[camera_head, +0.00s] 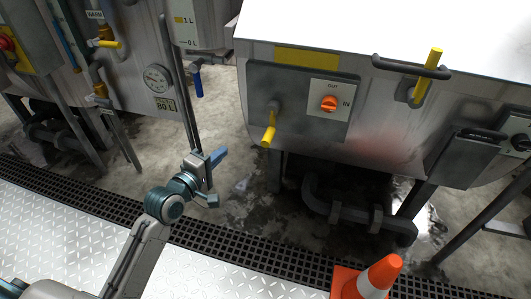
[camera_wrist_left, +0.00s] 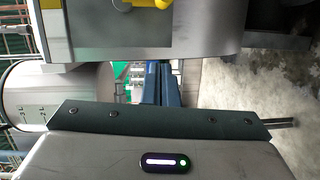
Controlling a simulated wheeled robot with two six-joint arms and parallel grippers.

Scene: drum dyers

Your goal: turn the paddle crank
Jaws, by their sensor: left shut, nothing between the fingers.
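A crank with a yellow grip (camera_head: 268,136) hangs downward from a grey hub on the dark plate of the right-hand machine. A second yellow grip (camera_head: 429,72) stands up from another hub farther right on that machine. No label tells me which is the paddle crank. My left gripper (camera_head: 220,156) is below and left of the hanging crank, apart from it. Its blue fingers show close together and empty in the left wrist view (camera_wrist_left: 158,85). A yellow part (camera_wrist_left: 150,3) shows at the top of that view. My right gripper is out of view.
An orange OUT/IN knob (camera_head: 329,103) sits right of the hanging crank. A dark bar (camera_head: 411,67) passes by the upper yellow grip. Pipes (camera_head: 352,213) run under the machine. An orange cone (camera_head: 379,278) stands in front. The wet floor between the machines is open.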

